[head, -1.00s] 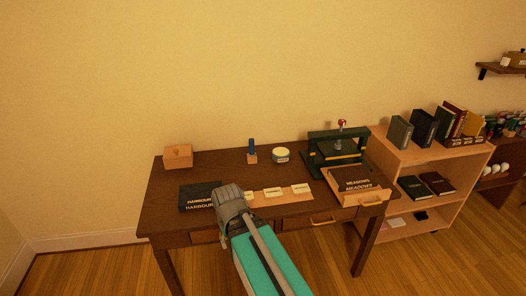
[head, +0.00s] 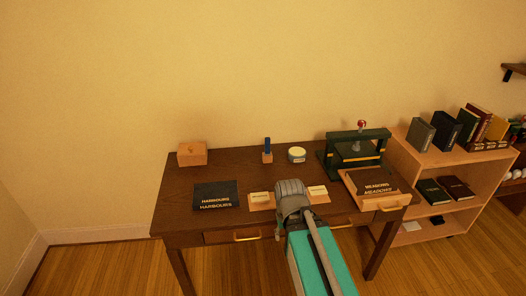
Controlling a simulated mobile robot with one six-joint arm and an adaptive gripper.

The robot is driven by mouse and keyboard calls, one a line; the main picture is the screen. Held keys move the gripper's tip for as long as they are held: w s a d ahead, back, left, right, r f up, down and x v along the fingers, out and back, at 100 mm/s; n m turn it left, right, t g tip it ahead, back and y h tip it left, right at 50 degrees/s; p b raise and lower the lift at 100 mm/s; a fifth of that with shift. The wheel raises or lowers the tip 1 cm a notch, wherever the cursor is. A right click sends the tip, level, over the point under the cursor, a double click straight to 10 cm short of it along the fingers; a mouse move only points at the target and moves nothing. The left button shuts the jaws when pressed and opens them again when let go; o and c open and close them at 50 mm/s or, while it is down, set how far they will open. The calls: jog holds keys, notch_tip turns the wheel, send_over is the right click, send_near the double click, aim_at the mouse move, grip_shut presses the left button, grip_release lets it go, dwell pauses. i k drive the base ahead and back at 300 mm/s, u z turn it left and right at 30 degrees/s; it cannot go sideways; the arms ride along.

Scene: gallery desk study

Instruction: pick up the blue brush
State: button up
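The blue brush (head: 267,145) stands upright in a small wooden holder (head: 267,158) towards the back middle of the dark wooden desk (head: 228,172). My gripper (head: 291,187) is over the front middle of the desk, in front of the brush and a little to its right in the picture. They are apart. The gripper's fingers are hidden behind its own body, so I cannot see whether it is open or shut. The brush is fully in view.
A round pale tub (head: 297,154) stands just right of the brush. A dark green press (head: 356,150) and a tray holding a book (head: 376,181) are further right. A wooden box (head: 192,153) and a dark "Harbours" book (head: 215,195) are left.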

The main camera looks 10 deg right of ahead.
aim_at(267, 149)
jog(key=z, duration=0.1)
jog(key=i, duration=1)
jog(key=u, duration=0.05)
